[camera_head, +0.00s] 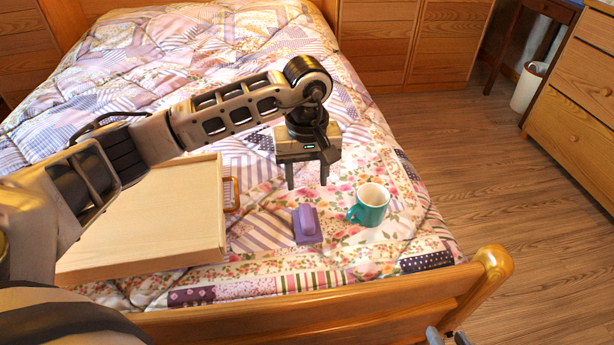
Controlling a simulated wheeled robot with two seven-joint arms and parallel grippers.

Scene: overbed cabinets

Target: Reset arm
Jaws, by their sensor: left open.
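My left arm reaches in from the left across the bed. My left gripper (307,182) points down over the quilt with its two fingers apart and nothing between them. It hangs behind a purple block-like object with a raised grip (306,224) and to the left of a teal mug (369,205), apart from both in the picture.
A light wooden tray (150,215) with an orange-brown handle (232,194) lies on the quilted bed (375,120), partly behind my left arm. The wooden footboard (330,310) runs along the front. Open wood floor (500,200) lies right. Drawers (580,90) stand at far right.

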